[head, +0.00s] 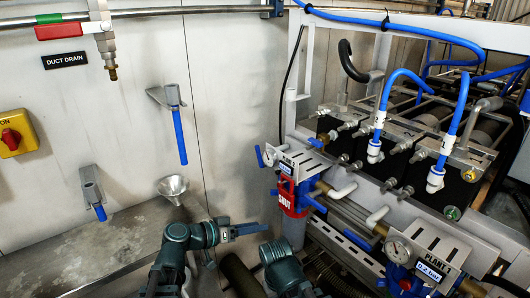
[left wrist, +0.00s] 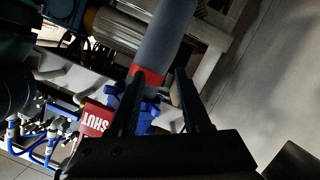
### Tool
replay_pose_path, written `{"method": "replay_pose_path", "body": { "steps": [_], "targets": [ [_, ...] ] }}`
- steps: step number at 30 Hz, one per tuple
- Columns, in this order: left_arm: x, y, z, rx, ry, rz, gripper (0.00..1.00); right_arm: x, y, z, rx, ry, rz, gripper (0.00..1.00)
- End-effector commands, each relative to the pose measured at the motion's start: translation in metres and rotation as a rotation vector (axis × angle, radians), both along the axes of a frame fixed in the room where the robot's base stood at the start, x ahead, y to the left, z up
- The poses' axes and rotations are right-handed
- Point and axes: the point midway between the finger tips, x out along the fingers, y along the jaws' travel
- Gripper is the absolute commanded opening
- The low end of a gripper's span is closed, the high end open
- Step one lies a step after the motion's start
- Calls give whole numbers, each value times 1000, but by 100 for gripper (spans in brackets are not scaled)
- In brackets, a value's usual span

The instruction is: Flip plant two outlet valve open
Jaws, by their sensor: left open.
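A plant unit with a small label plate (head: 300,163) stands right of centre in the head view; its number is too small to read. A red SHUT tag (head: 285,194) hangs on its blue valve body, and a blue lever (head: 315,203) sticks out beside it. My left gripper (head: 262,228) is open and empty, left of and below the tag. In the left wrist view, its fingers (left wrist: 160,73) point toward a grey cylinder (left wrist: 166,35) with a red band. The SHUT tag (left wrist: 95,120) appears upside down left of the fingers, with blue parts behind them. My right gripper is out of view.
A second plant unit with a gauge (head: 398,250) stands at lower right. Blue hoses (head: 462,105) rise from the black blocks behind. A funnel (head: 172,187) and a metal ledge (head: 85,255) are at left. Bare wall lies between funnel and plant.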

Motion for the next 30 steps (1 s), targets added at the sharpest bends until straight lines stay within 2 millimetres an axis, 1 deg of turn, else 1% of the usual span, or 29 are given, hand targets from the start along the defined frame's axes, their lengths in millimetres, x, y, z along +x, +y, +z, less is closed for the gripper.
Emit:
{"method": "replay_pose_path", "body": {
  "steps": [1,3,6,9,12,16,22,26,30],
  "targets": [
    [8,1,20,-66,-71,16,48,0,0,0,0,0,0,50],
    [17,6,49,-156,-179,49,48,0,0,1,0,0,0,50],
    [29,19,86,-267,-310,114,48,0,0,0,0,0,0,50],
    [37,34,112,-347,-406,179,48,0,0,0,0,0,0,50],
    [42,47,129,-399,-467,230,48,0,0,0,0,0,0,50],
    [45,56,140,-431,-505,268,48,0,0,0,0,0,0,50],
    [47,56,143,-439,-512,274,48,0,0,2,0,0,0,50],
    [56,48,149,-438,-511,272,48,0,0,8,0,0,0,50],
    [74,30,160,-438,-510,269,48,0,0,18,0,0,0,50]
  ]
}}
